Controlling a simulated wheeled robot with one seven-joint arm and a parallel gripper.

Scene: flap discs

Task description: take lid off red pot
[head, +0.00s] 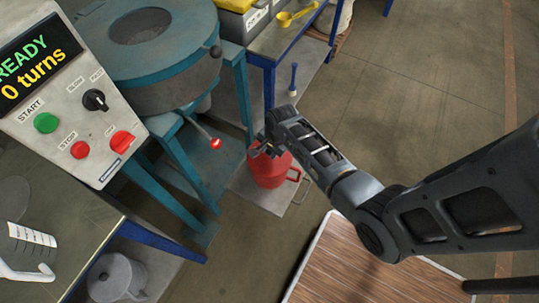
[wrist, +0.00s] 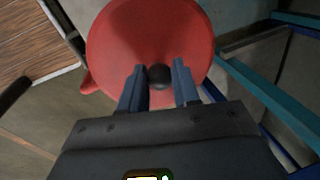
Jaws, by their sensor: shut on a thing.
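The red pot (head: 271,169) stands on a grey floor mat beside the blue machine frame, with a side handle toward the right. My gripper (head: 266,148) reaches down over its top and hides part of it. In the wrist view, the round red lid (wrist: 150,35) fills the upper middle, with a dark round knob (wrist: 159,76) at its centre. My gripper's two fingers (wrist: 160,88) are on either side of the knob and shut on it. I cannot tell whether the lid rests on the pot or is raised.
A teal machine (head: 150,50) and its blue legs stand close on the left. A control panel (head: 75,95) reads "READY 0 turns". A blue-framed table (head: 285,35) is behind, with a blue-handled brush (head: 293,80) near its edge. A wooden board (head: 365,265) lies in front; open floor lies right.

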